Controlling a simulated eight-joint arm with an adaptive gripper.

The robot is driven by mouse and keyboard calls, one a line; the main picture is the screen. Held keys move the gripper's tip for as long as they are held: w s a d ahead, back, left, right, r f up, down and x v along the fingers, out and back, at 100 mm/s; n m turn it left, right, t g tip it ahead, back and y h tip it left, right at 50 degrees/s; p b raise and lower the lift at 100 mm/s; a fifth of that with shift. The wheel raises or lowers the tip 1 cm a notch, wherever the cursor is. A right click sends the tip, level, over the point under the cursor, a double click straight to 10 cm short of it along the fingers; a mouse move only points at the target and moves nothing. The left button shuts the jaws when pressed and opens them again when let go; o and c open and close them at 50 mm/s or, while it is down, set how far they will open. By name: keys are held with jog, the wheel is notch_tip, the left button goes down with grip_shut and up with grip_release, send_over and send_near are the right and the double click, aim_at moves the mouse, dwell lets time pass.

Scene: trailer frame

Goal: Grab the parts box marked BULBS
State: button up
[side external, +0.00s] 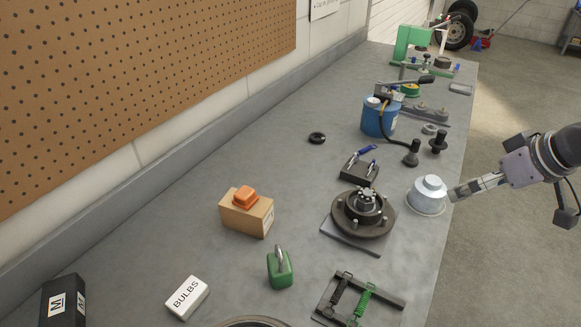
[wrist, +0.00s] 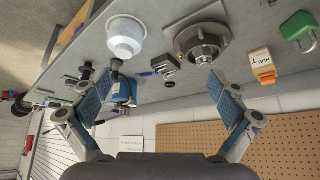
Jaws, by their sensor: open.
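The white parts box marked BULBS (side external: 187,297) lies on the grey bench near the front left in the side view, label facing up. It does not show in the wrist view. My gripper (side external: 455,194) is beyond the bench's right edge, beside the silver domed part (side external: 428,196) and far to the right of the box. In the wrist view my gripper (wrist: 160,95) has its two fingers spread wide with nothing between them.
A green padlock (side external: 280,270), a brown box with an orange item on top (side external: 247,212) and a hub on a plate (side external: 363,212) stand between my gripper and the BULBS box. A green-spring fixture (side external: 358,300) and a black box marked M (side external: 64,303) are at the front.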

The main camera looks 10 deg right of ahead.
jog(key=w+a+r+n+g, duration=0.1)
jog(key=w+a+r+n, duration=0.15)
jog(key=w+a, duration=0.5)
jog(key=n+g, duration=0.4)
jog(key=n, duration=0.1)
send_over(187, 294)
jog(key=s, duration=0.1)
jog(key=f, duration=0.9)
jog(key=d+f, duration=0.1)
jog(key=f, duration=0.4)
jog(key=shift+s+f, duration=0.15)
jog(key=shift+f, duration=0.1)
jog(key=shift+w+a+f, duration=0.15)
jog(key=shift+w+f, duration=0.05)
jog(key=shift+f, duration=0.8)
jog(key=shift+w+a+f, duration=0.15)
jog(key=shift+w+f, duration=0.05)
jog(key=shift+f, duration=0.75)
jog(key=shift+w+a+f, duration=0.15)
jog(key=shift+w+f, duration=0.05)
jog(key=shift+f, duration=0.8)
jog(key=c, duration=1.2)
